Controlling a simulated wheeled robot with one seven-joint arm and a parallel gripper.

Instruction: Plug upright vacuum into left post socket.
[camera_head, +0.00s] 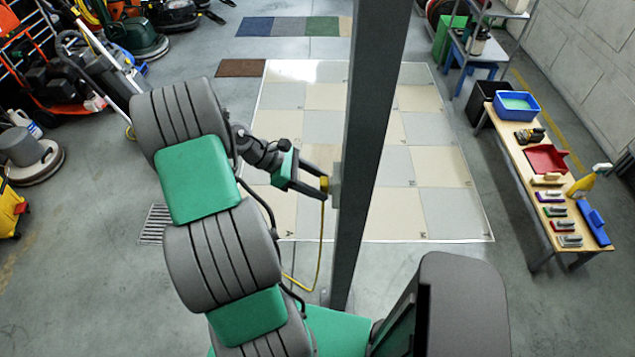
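A dark grey post (372,110) stands upright in the middle of the view. A small light grey socket box (336,186) is fixed to its left side. My gripper (323,185) is at the box, with its fingers around a yellow plug (324,182). The plug meets or nearly meets the box; I cannot tell whether it is seated. A yellow cord (321,245) hangs from the plug and curves left behind my arm. A grey upright machine with a long handle, likely the upright vacuum (112,72), stands at the upper left, partly hidden by my arm.
Several floor machines (135,35) line the left and back left. A wooden bench (540,190) with brushes, trays and a spray bottle stands at the right. A tiled floor area (440,205) lies clear behind the post. A floor drain (155,224) is at the left.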

